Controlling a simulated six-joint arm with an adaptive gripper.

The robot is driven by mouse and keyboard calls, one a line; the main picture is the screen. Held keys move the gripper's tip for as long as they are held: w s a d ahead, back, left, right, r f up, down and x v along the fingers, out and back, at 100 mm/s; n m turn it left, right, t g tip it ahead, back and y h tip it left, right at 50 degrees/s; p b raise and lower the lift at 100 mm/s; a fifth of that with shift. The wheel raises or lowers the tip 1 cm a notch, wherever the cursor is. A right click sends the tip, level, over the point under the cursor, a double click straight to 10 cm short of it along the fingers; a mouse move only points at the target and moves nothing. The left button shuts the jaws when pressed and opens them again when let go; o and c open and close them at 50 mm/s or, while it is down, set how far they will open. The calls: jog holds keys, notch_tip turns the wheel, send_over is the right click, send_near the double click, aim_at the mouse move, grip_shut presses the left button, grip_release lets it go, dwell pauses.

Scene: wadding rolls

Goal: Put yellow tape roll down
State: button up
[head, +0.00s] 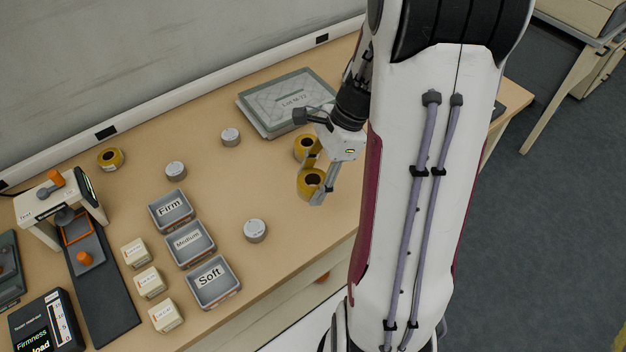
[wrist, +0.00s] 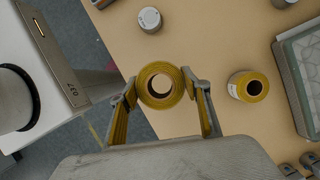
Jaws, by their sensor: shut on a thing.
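My gripper (wrist: 160,92) is shut on a yellow tape roll (wrist: 160,71), which sits between its two fingertips in the wrist view. In the head view the held yellow roll (head: 310,184) is near the table's front right side, with my gripper (head: 316,180) around it. Whether the held roll touches the table cannot be told. A second yellow tape roll (head: 306,148) stands on the table just behind it; it also shows right of my gripper in the wrist view (wrist: 236,88). A third yellow roll (head: 110,159) stands at the far left.
Trays marked Firm (head: 170,211), Medium (head: 190,245) and Soft (head: 214,283) stand mid-table, with small white boxes (head: 151,282) beside them. Several grey round tins (head: 255,231) are scattered. A grey lidded case (head: 288,102) lies at the back. A tester (head: 75,225) stands left. The table front edge is close.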

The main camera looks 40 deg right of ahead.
dwell(0.4)
jog(key=shift+f, duration=4.4)
jog(key=shift+r, duration=0.2)
jog(key=shift+f, duration=0.7)
jog(key=shift+v, duration=1.05)
jog(key=shift+s+d+r, duration=0.1)
jog(key=shift+d+r, duration=0.5)
jog(key=shift+r, duration=0.15)
jog(key=shift+s+d+r, duration=0.15)
jog(key=shift+d+r, duration=0.45)
jog(key=shift+r, duration=0.15)
